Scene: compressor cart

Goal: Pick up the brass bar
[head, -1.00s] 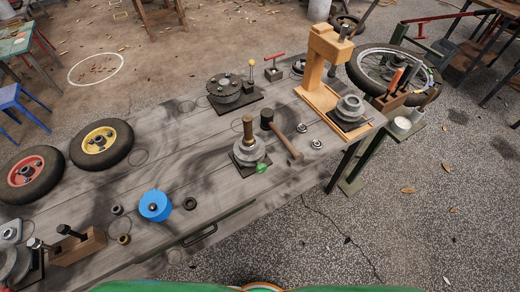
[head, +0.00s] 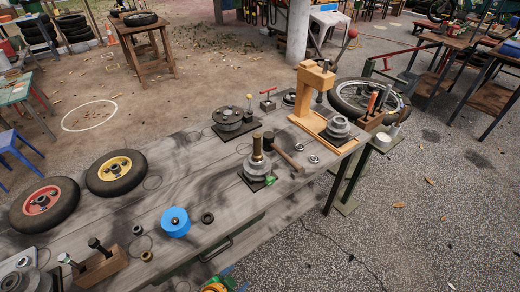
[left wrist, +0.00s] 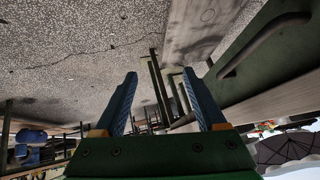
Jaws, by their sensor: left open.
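The brass bar (head: 257,147) is a short upright brass-coloured cylinder. In the head view it stands in a stepped grey metal holder (head: 257,168) on a dark square plate, on the grey wooden workbench (head: 215,195). My left gripper (head: 232,279) shows only in part at the bottom edge of the head view, in front of the bench and well apart from the bar. In the left wrist view its two blue fingers (left wrist: 163,92) are spread with nothing between them. The bar cannot be made out in the left wrist view. My right gripper is not in view.
A hammer (head: 284,152) lies just right of the bar. A blue round part (head: 175,222) sits nearer, and a wooden press (head: 314,100) stands at the right end. The bench's drawer handle (left wrist: 262,43) is close to my left gripper. Two wheels lie at left.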

